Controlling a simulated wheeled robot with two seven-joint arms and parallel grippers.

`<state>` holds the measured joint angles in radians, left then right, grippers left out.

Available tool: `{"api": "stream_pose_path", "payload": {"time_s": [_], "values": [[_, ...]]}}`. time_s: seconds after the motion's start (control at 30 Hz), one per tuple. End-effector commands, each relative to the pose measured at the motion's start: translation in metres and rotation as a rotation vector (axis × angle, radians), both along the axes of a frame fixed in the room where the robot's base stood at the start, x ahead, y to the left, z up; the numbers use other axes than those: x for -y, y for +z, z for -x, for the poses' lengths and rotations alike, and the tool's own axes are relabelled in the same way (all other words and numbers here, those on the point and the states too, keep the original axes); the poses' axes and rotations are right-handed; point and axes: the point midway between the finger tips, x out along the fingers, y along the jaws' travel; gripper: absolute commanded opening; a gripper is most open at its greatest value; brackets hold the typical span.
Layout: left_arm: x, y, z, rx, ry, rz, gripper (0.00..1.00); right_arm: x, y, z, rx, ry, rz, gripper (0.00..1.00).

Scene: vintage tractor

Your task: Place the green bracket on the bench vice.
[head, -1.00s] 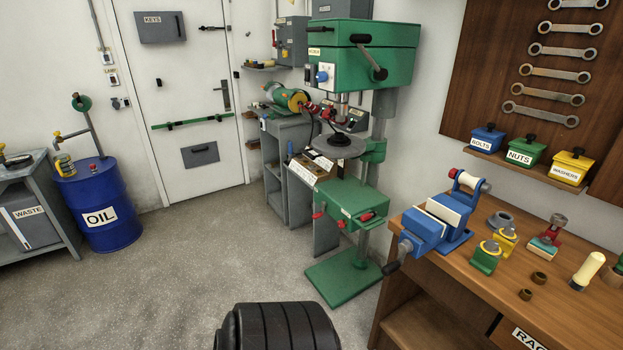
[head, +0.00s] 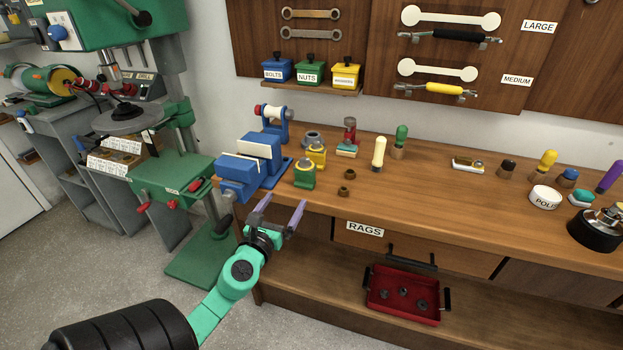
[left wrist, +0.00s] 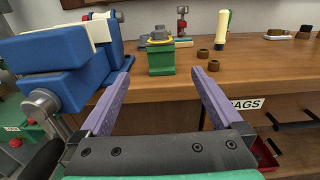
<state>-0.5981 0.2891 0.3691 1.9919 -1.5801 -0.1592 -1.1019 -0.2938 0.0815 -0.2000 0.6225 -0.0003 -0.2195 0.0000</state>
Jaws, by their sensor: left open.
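The green bracket (head: 304,177), with a yellow ring on top, stands upright on the bench, just right of the blue bench vice (head: 252,160). My right gripper is not in view.
A green drill press (head: 165,180) stands left of the bench. A red tray (head: 403,295) is on the shelf below.

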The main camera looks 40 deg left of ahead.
Motion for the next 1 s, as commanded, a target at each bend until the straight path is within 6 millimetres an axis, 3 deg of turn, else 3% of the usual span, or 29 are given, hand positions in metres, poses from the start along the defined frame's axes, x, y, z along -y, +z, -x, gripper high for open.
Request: {"api": "stream_pose_path", "payload": {"time_s": [0.07,0.23,0.33,0.7,0.97,1.0], "values": [[-0.001,0.008,-0.008,0.004,-0.003,-0.031,1.00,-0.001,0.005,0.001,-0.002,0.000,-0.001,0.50],[-0.016,0.011,-0.049,0.006,-0.003,-0.024,1.00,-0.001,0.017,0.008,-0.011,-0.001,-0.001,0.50],[-0.024,0.008,-0.072,0.006,-0.002,-0.024,1.00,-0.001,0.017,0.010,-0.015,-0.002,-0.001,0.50],[-0.043,0.004,-0.127,0.006,-0.002,-0.019,1.00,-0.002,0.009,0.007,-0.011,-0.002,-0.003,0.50],[-0.046,0.005,-0.137,0.002,-0.004,-0.019,1.00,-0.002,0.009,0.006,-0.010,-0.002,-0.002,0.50],[-0.046,0.005,-0.137,0.002,-0.003,-0.018,0.96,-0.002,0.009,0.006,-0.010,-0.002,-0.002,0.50]]}}
